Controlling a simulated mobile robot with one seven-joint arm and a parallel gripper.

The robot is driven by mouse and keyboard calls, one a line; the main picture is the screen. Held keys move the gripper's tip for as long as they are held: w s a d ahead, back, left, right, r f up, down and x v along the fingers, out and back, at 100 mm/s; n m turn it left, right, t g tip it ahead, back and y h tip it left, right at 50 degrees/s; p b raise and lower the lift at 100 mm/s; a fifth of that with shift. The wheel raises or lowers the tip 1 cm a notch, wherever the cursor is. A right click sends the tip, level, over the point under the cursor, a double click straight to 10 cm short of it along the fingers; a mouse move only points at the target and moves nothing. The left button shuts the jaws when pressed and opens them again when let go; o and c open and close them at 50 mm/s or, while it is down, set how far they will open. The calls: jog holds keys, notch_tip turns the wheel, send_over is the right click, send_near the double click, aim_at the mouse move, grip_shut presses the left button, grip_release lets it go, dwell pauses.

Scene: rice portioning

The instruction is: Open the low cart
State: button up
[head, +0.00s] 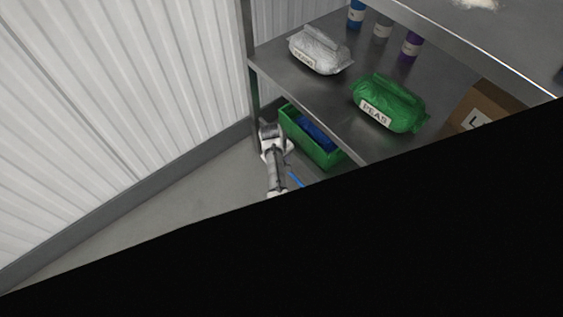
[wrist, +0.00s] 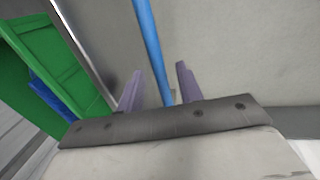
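A blue bar (wrist: 152,45) runs between the two fingers of my gripper (wrist: 160,68) in the wrist view. The fingers are apart, one on each side of the bar, and neither is clearly pressed on it. A short stretch of the blue bar (head: 296,180) shows in the head view beside my arm. A green bin (head: 318,149) with something blue in it sits low under the shelf; it also shows at the left of the wrist view (wrist: 48,45). I cannot tell which part is the cart, and a black area hides much of the head view.
A metal shelf (head: 290,85) stands above the bin, with a white bag (head: 320,50), a green peas bag (head: 388,102), a cardboard box (head: 485,107) and several bottles. A corrugated white wall (head: 120,100) rises at left. Grey floor (head: 190,190) is clear near the wall.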

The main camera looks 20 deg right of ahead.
jog(key=shift+c, duration=0.4)
grip_shut()
jog(key=shift+a, duration=0.1)
